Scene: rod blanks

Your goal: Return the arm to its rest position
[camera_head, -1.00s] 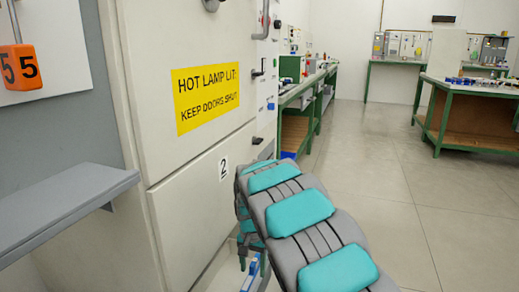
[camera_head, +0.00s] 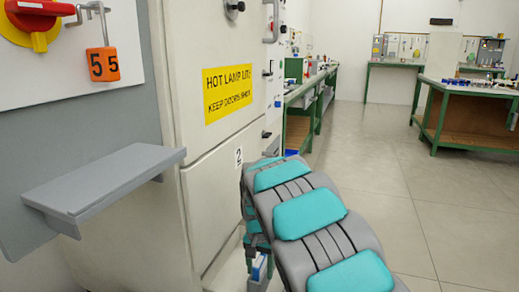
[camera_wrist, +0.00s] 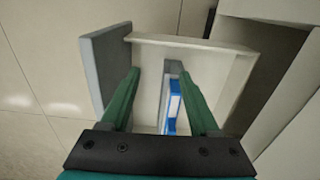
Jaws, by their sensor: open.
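My gripper (camera_wrist: 160,75) shows in the wrist view with its two green fingers spread apart. A blue-and-white object (camera_wrist: 173,105) shows in the gap between the fingers, inside a pale open-topped box (camera_wrist: 190,43). I cannot tell how far below the fingers it lies, and its lower end is hidden by the gripper. Nothing is visibly gripped. In the head view, my grey and teal arm (camera_head: 310,217) reaches forward and down beside the white cabinet (camera_head: 215,150). A bit of blue (camera_head: 259,268) shows low beside the arm. The gripper's fingers cannot be made out there.
A grey shelf (camera_head: 105,185) juts out at left, below a red-and-yellow switch (camera_head: 38,20) and an orange tag (camera_head: 103,64) marked 55. A yellow warning sign (camera_head: 228,92) is on the cabinet. Green-framed benches (camera_head: 470,110) stand farther back. The floor (camera_head: 390,190) at right is clear.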

